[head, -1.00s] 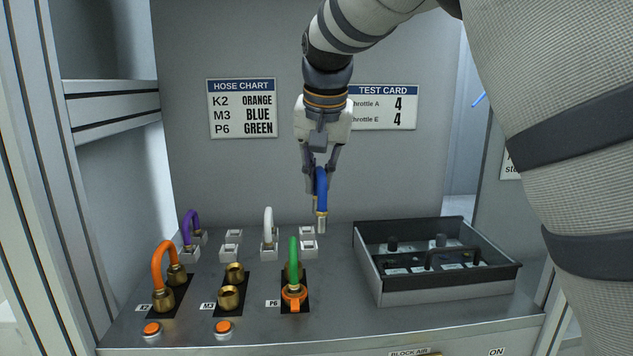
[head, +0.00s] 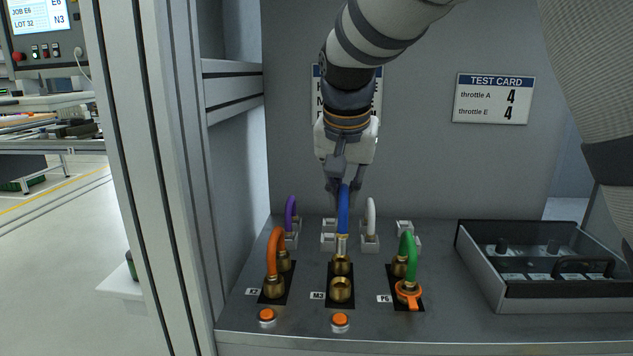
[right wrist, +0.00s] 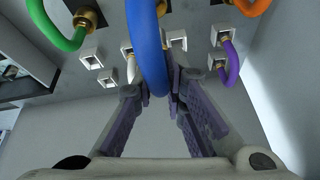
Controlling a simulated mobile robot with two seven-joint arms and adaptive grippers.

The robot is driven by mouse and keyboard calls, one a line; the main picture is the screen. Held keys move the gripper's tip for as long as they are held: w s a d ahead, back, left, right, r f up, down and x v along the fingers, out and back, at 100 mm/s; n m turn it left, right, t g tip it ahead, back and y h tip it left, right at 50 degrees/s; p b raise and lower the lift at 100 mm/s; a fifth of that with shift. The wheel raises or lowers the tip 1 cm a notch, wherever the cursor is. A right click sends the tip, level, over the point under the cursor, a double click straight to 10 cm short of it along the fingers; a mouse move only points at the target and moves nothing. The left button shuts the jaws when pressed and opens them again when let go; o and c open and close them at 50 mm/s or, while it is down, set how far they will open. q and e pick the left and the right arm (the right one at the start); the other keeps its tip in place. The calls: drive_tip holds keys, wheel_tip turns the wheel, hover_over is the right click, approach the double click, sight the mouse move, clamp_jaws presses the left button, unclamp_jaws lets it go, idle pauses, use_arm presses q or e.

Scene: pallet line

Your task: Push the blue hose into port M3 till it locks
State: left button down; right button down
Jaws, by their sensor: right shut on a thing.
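My right gripper (head: 343,187) is shut on the blue hose (head: 343,212), which arches down from its fingers. In the right wrist view the blue hose (right wrist: 148,50) runs between the purple-padded fingers. Port M3 has a rear brass fitting (head: 342,265) and an open front brass fitting (head: 341,290) on a black plate. The hose's metal end (head: 342,246) points down, in line with the rear fitting. It looks at or just above that fitting's mouth; I cannot tell whether it is inside. The M3 label (head: 317,296) is left of the plate. My left gripper is out of view.
The orange hose (head: 273,254) stands in K2 on the left, the green hose (head: 408,246) in P6 on the right. Purple (head: 291,207) and white (head: 370,208) hoses stand behind. An orange button (head: 340,320) sits before M3. A grey tray (head: 498,288) is at right.

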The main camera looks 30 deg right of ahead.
drive_tip(key=shift+f, duration=3.65)
drive_tip(key=shift+f, duration=0.55)
drive_tip(key=c, duration=1.6)
unclamp_jaws()
drive_tip(key=shift+o, duration=0.2)
drive_tip(key=v, duration=0.7)
drive_tip(key=shift+s+a+r, duration=0.1)
drive_tip(key=shift+r, duration=0.2)
